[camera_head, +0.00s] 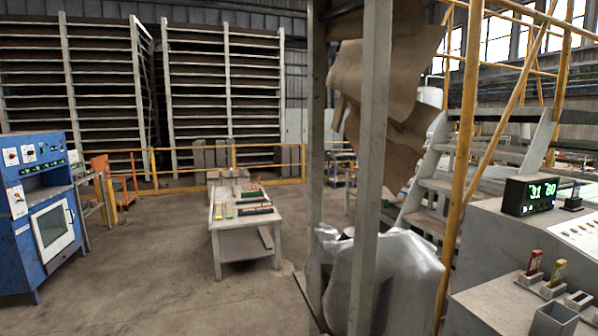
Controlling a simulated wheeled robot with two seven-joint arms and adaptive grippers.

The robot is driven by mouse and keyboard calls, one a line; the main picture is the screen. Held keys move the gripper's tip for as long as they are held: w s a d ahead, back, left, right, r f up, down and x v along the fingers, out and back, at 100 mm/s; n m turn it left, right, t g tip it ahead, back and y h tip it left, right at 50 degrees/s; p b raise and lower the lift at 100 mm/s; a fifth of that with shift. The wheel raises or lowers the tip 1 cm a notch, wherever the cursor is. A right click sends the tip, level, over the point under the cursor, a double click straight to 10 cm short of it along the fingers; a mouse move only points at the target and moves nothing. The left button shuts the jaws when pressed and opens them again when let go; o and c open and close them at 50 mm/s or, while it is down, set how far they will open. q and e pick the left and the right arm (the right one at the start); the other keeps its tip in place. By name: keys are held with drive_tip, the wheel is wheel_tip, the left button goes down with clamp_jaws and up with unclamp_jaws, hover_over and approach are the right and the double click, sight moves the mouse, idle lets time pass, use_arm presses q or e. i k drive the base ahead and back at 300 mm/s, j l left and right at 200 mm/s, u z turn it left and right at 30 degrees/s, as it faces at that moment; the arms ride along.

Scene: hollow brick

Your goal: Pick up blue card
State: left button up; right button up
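I cannot make out a blue card in the head view. On the grey console at the right, a red piece (534,262) and a yellow piece (557,271) stand upright in small pale holders. A low holder (579,300) with a dark top and a dark block (553,321) are in front of them. Several small coloured flat things lie on the white table (236,222) in the middle distance, too small to tell apart. Neither of my grippers is in view.
The console (490,300) carries a digital display (530,195). A grey post (371,150) and silvery wrapped material (400,275) stand left of it. A yellow-railed stair (440,185) is behind. A blue machine (40,215) stands at the left. The floor (150,270) between is clear.

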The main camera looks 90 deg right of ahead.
sight(577, 187)
drive_tip(key=i+z, duration=0.25)
drive_tip(key=z, duration=0.15)
drive_tip(key=i+j+z, duration=0.15)
drive_tip(key=z, duration=0.2)
drive_tip(key=i+l+z, duration=0.1)
drive_tip(key=i+z, duration=0.15)
drive_tip(key=z, duration=0.15)
drive_tip(key=i+z, duration=0.4)
drive_tip(key=i+l+z, duration=0.15)
drive_tip(key=i+z, duration=0.45)
drive_tip(key=i, duration=0.65)
drive_tip(key=i+j+z, duration=0.1)
drive_tip(key=i, duration=0.65)
drive_tip(key=i+j+z, duration=0.15)
drive_tip(key=i+z, duration=0.35)
drive_tip(key=i, duration=0.25)
drive_tip(key=i+z, duration=1)
drive_tip(key=z, duration=0.15)
drive_tip(key=i+z, duration=0.4)
drive_tip(key=k, duration=0.1)
